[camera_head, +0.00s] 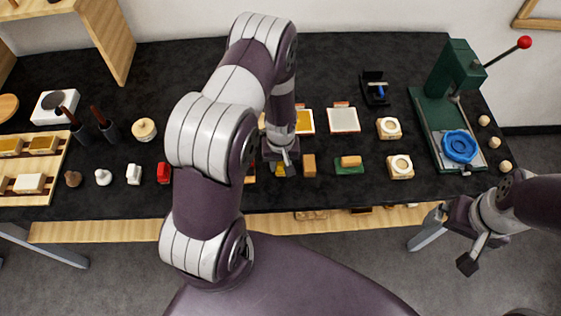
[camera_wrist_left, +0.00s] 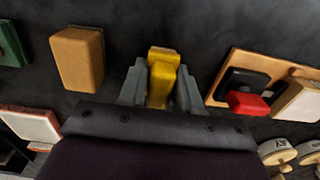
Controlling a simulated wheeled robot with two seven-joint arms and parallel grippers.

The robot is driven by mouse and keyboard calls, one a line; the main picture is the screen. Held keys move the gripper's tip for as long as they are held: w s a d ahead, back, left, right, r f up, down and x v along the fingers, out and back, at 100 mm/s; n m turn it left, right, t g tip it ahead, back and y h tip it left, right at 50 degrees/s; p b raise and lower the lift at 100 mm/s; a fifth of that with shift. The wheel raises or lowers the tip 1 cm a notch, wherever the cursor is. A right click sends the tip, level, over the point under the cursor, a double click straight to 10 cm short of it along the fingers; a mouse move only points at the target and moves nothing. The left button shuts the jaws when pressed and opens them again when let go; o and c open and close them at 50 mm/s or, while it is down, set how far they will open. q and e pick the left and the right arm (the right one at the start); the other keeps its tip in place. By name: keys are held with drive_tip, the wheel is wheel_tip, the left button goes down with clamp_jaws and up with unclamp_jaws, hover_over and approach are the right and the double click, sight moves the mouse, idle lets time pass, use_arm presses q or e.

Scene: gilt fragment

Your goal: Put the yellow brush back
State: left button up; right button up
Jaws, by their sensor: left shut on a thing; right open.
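My left gripper (camera_head: 283,163) is over the front middle of the dark table. In the left wrist view its two grey fingers (camera_wrist_left: 160,92) are shut on a yellow block-like piece (camera_wrist_left: 161,80), which I take for the yellow brush. A yellow part also shows just beyond the fingers. In the head view only a little yellow (camera_head: 281,171) shows by the fingertips. I cannot tell whether the brush touches the table. My right gripper (camera_head: 480,254) is open and empty, low at the right, in front of the table edge.
A tan block (camera_head: 309,165) stands close beside the left gripper, with a green-based block (camera_head: 349,164) beyond it. A wooden board with a red piece (camera_wrist_left: 248,103) is on the other side. Yellow (camera_head: 304,121) and white (camera_head: 343,119) pads lie behind. A green press (camera_head: 455,75) stands right.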

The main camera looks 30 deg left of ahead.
use_arm(q)
drive_tip(key=o, duration=1)
